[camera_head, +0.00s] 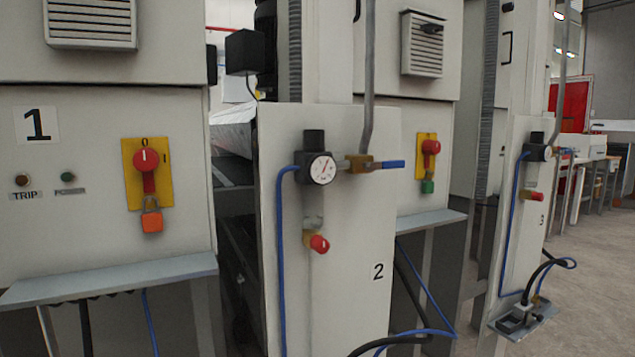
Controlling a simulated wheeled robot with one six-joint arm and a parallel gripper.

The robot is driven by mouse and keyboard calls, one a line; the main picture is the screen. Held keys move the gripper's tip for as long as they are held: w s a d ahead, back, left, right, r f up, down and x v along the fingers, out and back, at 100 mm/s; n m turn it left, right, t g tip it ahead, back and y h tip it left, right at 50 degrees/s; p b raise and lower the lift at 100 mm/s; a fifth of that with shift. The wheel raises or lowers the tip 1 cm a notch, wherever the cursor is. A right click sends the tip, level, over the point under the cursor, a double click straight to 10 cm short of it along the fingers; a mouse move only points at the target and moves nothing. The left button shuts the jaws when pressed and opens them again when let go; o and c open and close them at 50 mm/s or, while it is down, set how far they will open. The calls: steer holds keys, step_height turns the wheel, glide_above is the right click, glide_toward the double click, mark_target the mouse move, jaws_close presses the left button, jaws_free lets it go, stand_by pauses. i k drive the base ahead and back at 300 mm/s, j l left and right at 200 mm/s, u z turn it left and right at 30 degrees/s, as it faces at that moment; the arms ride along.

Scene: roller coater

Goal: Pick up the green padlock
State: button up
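A small green padlock (427,187) hangs under the red rotary switch (430,147) on a yellow plate (421,168), on the grey cabinet right of centre. It sits just above a grey ledge (430,220). An orange padlock (152,221) hangs under another red switch (146,160) on the cabinet marked 1 at the left. My gripper is not in view.
A panel marked 2 stands forward, left of the green padlock, with a gauge (322,169), a blue-handled valve (389,164) and a red knob (319,243). Grey ledges jut out below the switches. Blue and black hoses hang low. Open floor (590,260) lies at the right.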

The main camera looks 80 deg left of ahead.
mark_target(427, 187)
steer(key=u, duration=2.15)
